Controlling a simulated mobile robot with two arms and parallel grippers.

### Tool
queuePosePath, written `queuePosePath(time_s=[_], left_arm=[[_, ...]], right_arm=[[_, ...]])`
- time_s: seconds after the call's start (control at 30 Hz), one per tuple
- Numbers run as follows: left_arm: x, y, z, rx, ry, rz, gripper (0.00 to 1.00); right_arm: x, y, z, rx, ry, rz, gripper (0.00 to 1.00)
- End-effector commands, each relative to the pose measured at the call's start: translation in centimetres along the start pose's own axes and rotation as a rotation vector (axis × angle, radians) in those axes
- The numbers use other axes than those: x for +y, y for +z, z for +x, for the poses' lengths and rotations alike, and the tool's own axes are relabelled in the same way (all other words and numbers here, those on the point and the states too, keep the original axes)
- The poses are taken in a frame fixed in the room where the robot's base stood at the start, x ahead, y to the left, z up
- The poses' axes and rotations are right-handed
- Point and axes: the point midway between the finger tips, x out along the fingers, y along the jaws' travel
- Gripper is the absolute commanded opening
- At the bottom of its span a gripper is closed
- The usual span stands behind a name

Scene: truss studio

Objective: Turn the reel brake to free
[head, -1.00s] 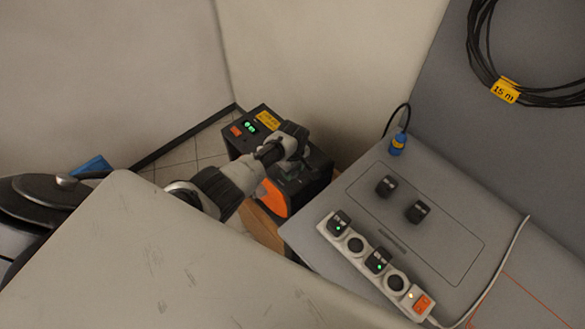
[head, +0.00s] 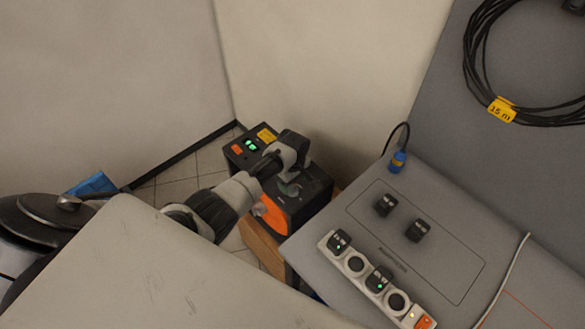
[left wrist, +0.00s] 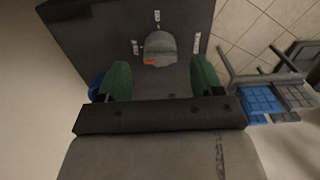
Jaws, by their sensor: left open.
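The reel brake appears to be the grey rounded knob (left wrist: 161,42) on a dark panel in the left wrist view. An orange mark shows near its lower left edge. Small white labels lie left, above and right of it, too small to read. My left gripper (left wrist: 162,78) is open, its green fingertips either side of and below the knob in that view, not closed on it. My right gripper is not in view.
A grey case (head: 335,218) with a power strip (head: 355,264) and two black knobs stands right of the box. A blue connector (head: 397,162) sits at its back edge. Coiled cable (head: 473,60) hangs on the grey wall. A pale scuffed panel (head: 170,275) fills the lower left.

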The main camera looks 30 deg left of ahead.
Motion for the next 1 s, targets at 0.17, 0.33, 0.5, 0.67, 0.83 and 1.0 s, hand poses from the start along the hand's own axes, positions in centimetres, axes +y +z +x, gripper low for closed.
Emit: queuePosePath(time_s=[0.17,0.33,0.5,0.67,0.83,1.0], left_arm=[[0.1,0.0,-3.4,0.002,0.005,-0.001,0.66],[0.0,-0.1,-5.8,0.002,0.003,-0.001,0.66],[0.0,-0.1,-7.0,0.002,0.001,-0.002,0.66],[0.0,-0.1,-7.2,0.001,0.0,-0.002,0.66],[0.0,-0.1,-7.1,0.001,0.001,-0.002,0.66],[0.0,0.0,-7.1,0.001,0.001,-0.001,0.66]], right_arm=[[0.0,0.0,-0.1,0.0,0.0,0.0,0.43],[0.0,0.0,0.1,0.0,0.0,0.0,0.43],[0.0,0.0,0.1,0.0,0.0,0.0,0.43],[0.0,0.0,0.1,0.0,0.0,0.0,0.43],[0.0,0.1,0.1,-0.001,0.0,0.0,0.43],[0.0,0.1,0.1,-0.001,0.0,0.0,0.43]])
